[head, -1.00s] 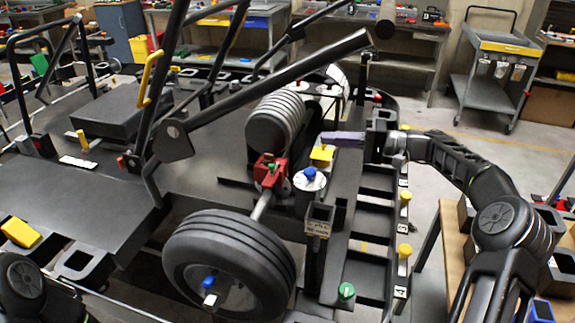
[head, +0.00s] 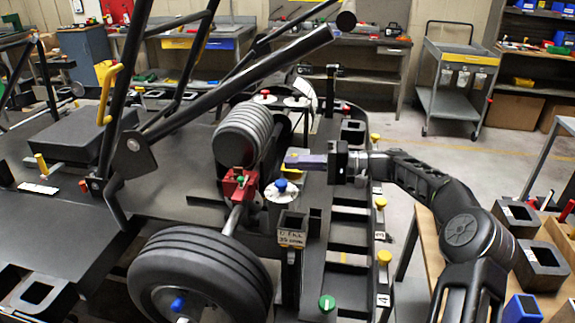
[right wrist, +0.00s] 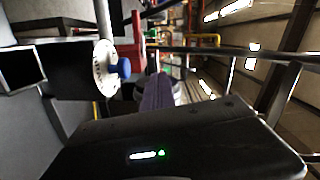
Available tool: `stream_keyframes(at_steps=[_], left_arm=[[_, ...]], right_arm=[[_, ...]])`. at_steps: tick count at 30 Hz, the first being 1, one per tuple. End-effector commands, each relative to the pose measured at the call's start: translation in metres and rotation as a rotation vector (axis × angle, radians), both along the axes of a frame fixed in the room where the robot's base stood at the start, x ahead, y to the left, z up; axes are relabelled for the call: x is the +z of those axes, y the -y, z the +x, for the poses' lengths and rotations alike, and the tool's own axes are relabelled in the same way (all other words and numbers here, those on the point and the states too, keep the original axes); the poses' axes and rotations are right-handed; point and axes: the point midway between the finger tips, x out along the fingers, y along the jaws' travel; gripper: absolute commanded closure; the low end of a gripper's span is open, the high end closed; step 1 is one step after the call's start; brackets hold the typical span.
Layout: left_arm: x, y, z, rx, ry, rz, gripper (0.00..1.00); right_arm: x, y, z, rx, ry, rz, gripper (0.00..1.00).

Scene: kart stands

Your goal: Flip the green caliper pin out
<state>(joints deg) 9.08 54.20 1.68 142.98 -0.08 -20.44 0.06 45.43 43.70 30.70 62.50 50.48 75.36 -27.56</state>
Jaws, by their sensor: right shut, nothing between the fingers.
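The green caliper pin (head: 240,181) sits on the red brake caliper (head: 236,190), behind the kart's near wheel (head: 200,275). My right gripper (head: 288,160) has purple fingers, shut and empty. It is to the right of the caliper and apart from it, pointing left, above and behind the blue-knobbed canister. Its fingers also show in the right wrist view (right wrist: 158,90). My left gripper is not in view.
A ribbed dark cylinder (head: 240,132) is behind the caliper. A labelled square post (head: 291,232) stands in front. A thick black bar (head: 240,85) slopes overhead.

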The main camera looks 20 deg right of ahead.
Motion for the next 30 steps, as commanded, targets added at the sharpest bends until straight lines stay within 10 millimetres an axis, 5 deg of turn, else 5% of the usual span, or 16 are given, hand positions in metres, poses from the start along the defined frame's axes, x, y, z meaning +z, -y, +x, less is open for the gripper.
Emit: stream_keyframes(at_steps=[14,21,30], left_arm=[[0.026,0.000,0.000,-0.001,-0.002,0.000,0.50],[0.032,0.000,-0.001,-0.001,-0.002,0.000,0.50],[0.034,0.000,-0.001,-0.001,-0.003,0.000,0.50]], right_arm=[[-0.002,-0.081,0.039,0.003,-0.003,0.002,1.00],[-0.009,-0.096,0.017,0.001,-0.002,0.001,1.00],[-0.012,-0.102,0.010,0.000,0.000,0.000,1.00]])
